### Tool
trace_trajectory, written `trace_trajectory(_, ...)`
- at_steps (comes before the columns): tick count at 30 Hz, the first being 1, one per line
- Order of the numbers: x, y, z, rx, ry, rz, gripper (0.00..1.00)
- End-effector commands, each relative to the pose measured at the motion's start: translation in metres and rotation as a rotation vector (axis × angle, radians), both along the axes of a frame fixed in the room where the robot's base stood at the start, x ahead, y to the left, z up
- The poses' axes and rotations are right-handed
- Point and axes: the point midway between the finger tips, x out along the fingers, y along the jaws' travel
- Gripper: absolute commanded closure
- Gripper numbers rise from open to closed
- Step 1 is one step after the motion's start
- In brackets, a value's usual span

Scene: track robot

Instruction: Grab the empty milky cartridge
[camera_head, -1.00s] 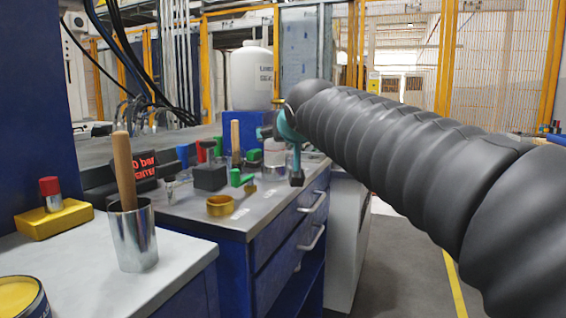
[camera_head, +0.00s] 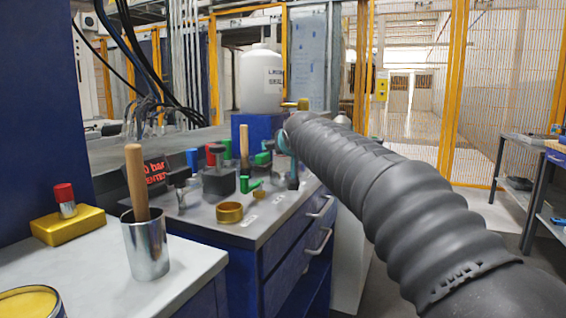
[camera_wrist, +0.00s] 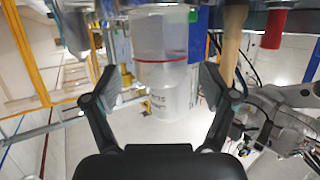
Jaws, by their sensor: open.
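A clear, milky cylinder with a red ring, apparently the cartridge (camera_wrist: 160,40), shows at the top of the wrist view, upside down. It stands between and beyond my gripper's two spread fingers (camera_wrist: 158,82), with no visible contact. My gripper is open and empty. In the head view my gripper (camera_head: 291,172) is over the far end of the grey workbench (camera_head: 275,212), mostly hidden behind my arm. I cannot make out the cartridge there.
A metal cup (camera_head: 148,250) with a wooden handle and a yellow block (camera_head: 68,228) are on the near counter. A brass ring (camera_head: 229,213), black block (camera_head: 218,184) and green parts (camera_head: 249,184) crowd the workbench. A white tank (camera_head: 260,82) stands behind.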

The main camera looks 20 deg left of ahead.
Motion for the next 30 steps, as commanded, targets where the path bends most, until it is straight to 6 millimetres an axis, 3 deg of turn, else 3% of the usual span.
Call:
trace_trajectory(5, 0.0134, 0.0080, -0.0044, 0.000, 0.000, 0.000, 0.16)
trace_trajectory(13, 0.0148, 0.0088, -0.0050, 0.000, -0.001, 0.000, 0.16)
trace_trajectory(22, 0.0145, 0.0089, -0.0052, 0.001, -0.001, 0.001, 0.87)
trace_trajectory(30, 0.0144, 0.0090, -0.0040, 0.001, -0.002, 0.001, 0.87)
